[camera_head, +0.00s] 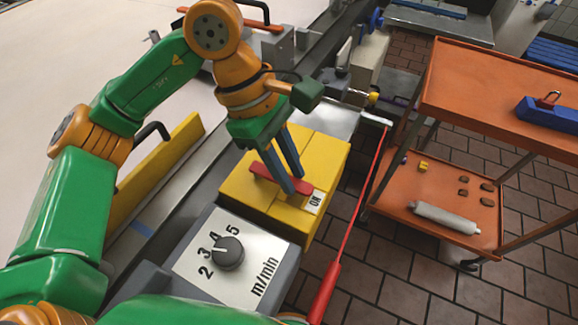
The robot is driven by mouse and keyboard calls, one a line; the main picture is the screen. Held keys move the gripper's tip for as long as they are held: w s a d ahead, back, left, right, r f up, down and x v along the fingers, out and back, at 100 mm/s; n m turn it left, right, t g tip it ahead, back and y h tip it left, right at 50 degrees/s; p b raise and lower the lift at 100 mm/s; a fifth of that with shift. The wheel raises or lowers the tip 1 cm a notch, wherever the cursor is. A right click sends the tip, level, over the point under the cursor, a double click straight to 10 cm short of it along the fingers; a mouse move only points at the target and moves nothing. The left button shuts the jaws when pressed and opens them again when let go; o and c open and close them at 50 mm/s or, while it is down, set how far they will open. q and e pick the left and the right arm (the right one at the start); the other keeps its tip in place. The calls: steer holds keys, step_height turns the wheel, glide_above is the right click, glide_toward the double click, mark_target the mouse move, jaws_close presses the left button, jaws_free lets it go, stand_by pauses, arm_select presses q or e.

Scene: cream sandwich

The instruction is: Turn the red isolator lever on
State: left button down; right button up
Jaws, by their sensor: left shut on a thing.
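The red isolator lever (268,174) is a short red bar on top of a yellow box (250,197). It lies slantwise, its right end close to a white label (315,201) marked "ON". My left gripper (294,183) reaches down from above, its two blue fingers shut on the lever towards its right end. The fingers hide part of the lever. I see no other label on the box; the lever's pivot is not clear. My right gripper is not in view.
A grey panel with a black speed knob (228,253) stands in front of the yellow box. A long thin red rod with a thick handle (325,292) slants along its right. An orange trolley (455,85) stands farther right on the tiled floor. A yellow rail (160,172) lies left.

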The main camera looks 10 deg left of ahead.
arm_select(q)
steer(key=c, duration=0.7)
jaws_free()
steer(key=shift+r, duration=0.1)
steer(key=v, duration=0.7)
